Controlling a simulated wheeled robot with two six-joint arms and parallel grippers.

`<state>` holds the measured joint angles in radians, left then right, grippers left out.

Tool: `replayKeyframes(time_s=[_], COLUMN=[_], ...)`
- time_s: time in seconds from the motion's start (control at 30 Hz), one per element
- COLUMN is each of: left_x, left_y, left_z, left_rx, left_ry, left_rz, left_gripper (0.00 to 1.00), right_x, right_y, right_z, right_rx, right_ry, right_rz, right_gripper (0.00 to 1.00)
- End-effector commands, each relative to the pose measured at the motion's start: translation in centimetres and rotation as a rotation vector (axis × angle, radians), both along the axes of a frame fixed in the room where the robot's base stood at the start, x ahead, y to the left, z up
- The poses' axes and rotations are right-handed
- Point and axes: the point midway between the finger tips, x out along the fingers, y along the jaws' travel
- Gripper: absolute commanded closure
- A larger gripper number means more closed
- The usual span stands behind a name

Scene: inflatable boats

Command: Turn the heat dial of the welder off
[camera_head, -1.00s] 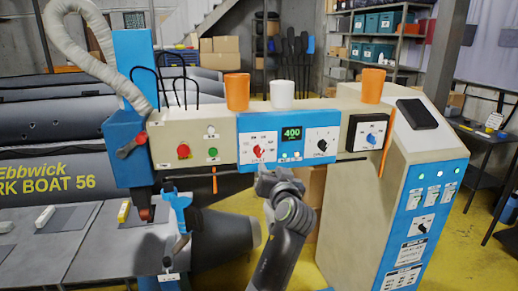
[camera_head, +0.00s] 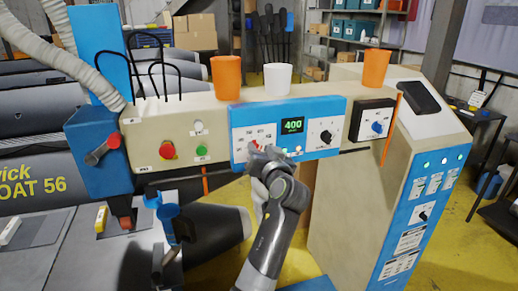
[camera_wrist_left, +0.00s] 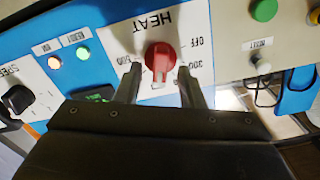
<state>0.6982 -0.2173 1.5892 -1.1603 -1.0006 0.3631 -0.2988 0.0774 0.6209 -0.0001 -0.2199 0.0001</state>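The welder's heat dial (camera_head: 254,145) is a red knob on the blue-framed control panel (camera_head: 236,150), partly hidden by my left gripper (camera_head: 262,156) in the head view. In the wrist view the dial (camera_wrist_left: 160,57) appears upside down under the word HEAT, with OFF and number marks around it. My left gripper (camera_wrist_left: 160,75) is open there, with one fingertip on each side of the dial's lower part. Whether the fingers touch it I cannot tell. The green display (camera_head: 292,126) reads 400. My right gripper is not in view.
A black speed knob (camera_head: 326,137) sits right of the display, and a blue knob (camera_head: 377,127) on a black plate beyond it. Red (camera_head: 167,150) and green (camera_head: 201,151) buttons are to the left. Orange and white cups stand on top of the beam.

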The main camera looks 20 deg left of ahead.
Motion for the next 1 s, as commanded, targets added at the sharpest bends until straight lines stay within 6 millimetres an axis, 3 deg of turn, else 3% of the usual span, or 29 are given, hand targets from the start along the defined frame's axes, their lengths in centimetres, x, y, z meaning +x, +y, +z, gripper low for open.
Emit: replayKeyframes(time_s=[0.17, 0.43, 0.77, 1.0], left_x=[0.0, 0.0, 0.0, 0.0], left_y=[0.0, 0.0, 0.0, 0.1], left_z=[0.0, 0.0, -0.2, -0.6], left_rx=[0.0, 0.0, -0.022, -0.123], left_ry=[0.0, 0.0, -0.015, -0.084], left_rz=[0.0, -0.001, 0.0, 0.0], left_gripper=[0.66, 1.0, 1.0, 1.0], right_x=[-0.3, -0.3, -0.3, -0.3], right_y=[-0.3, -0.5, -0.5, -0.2], right_z=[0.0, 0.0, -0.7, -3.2], right_rx=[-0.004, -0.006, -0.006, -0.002], right_ry=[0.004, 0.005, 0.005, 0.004], right_rz=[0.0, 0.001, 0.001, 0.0], right_gripper=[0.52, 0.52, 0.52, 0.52])
